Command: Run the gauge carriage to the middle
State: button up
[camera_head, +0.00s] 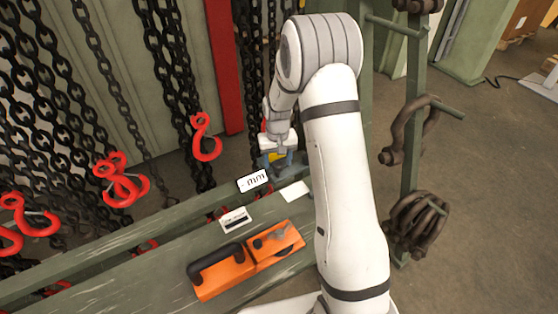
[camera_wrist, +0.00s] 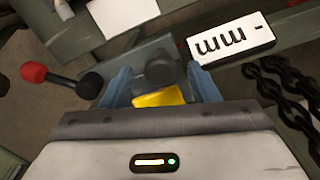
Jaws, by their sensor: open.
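In the wrist view my gripper (camera_wrist: 162,80) is open. Its two blue-grey fingers stand on either side of a dark round knob (camera_wrist: 160,67) on a grey metal block, which looks like the gauge carriage (camera_wrist: 152,50). I cannot tell whether either finger touches the knob. A yellow piece (camera_wrist: 158,97) shows between the fingers, nearer the palm. In the head view my gripper (camera_head: 279,160) is small and low over the far part of the green bench, and the carriage is mostly hidden there. A white "- mm" sign (camera_wrist: 231,40) lies beside the carriage; it also shows in the head view (camera_head: 252,180).
An orange tool (camera_head: 235,270) with a black handle lies on the green bench (camera_head: 150,268). A small label card (camera_head: 235,219) and a blank white card (camera_head: 294,191) are near it. Chains with red hooks (camera_head: 206,137) hang behind. A black ball (camera_wrist: 90,85) and a red ball (camera_wrist: 33,72) sit left of my fingers.

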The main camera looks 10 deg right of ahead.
jog(key=shift+f, duration=0.5)
jog(key=shift+c, duration=0.2)
grip_shut()
